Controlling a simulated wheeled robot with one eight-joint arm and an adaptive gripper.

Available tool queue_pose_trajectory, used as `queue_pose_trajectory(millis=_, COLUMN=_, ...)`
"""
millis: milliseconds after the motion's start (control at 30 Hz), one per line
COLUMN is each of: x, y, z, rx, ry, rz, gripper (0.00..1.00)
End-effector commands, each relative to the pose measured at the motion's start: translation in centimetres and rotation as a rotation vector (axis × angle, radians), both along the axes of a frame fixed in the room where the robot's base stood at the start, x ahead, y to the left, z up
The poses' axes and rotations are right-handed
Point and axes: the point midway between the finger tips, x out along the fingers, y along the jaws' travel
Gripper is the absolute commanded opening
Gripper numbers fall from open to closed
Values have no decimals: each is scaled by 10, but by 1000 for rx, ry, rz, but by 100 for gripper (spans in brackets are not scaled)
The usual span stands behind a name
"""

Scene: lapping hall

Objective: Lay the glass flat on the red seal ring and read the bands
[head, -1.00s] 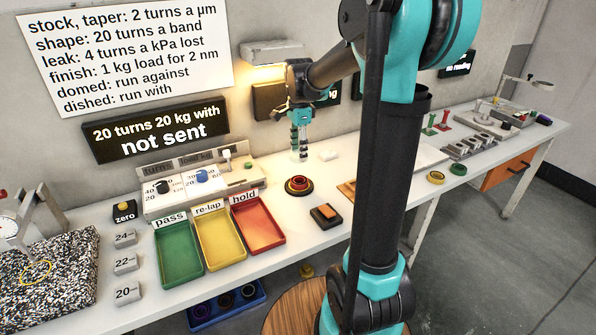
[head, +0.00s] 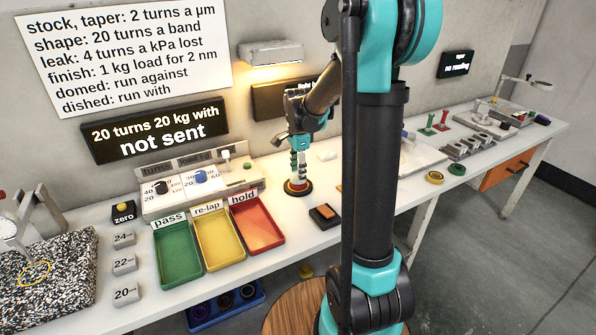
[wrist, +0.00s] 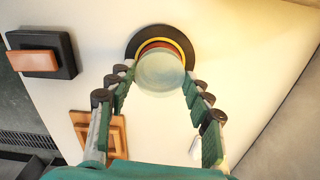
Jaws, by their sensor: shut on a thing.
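The glass (wrist: 160,72) is a round, pale, see-through disc between my fingertips. My gripper (wrist: 158,80) is shut on it; in the head view my gripper (head: 299,177) points down over the ring stack. The red seal ring (wrist: 155,45) shows as an arc beyond the glass, inside a yellow ring and a black round base (wrist: 146,34). The glass covers the near part of the ring. I cannot tell whether it touches the ring or hangs just above it. In the head view the fingers hide most of the ring.
A black block with an orange top (head: 325,216) stands close by. Green, yellow and red trays (head: 262,236) marked pass, re-lap and hold lie left. A dial box (head: 205,205) is behind them. A wall display (head: 160,135) reads "20 turns 20 kg with not sent".

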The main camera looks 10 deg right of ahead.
Motion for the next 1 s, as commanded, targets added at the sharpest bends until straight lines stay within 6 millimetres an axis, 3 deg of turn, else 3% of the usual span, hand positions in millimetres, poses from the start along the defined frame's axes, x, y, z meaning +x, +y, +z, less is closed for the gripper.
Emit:
queue_pose_trajectory(millis=33, x=0, y=0, z=-1, rx=0, ry=0, rz=0, gripper=18)
queue_pose_trajectory(millis=67, x=0, y=0, z=-1, rx=0, ry=0, rz=0, gripper=53)
queue_pose_trajectory(millis=200, x=0, y=0, z=-1, rx=0, ry=0, rz=0, gripper=70)
queue_pose_trajectory(millis=633, x=0, y=0, z=6, rx=0, ry=0, rz=0, gripper=71)
queue_pose_trajectory(millis=767, x=0, y=0, z=25, rx=0, ry=0, rz=0, gripper=71)
queue_pose_trajectory(millis=1000, x=0, y=0, z=74, rx=0, ry=0, rz=0, gripper=71)
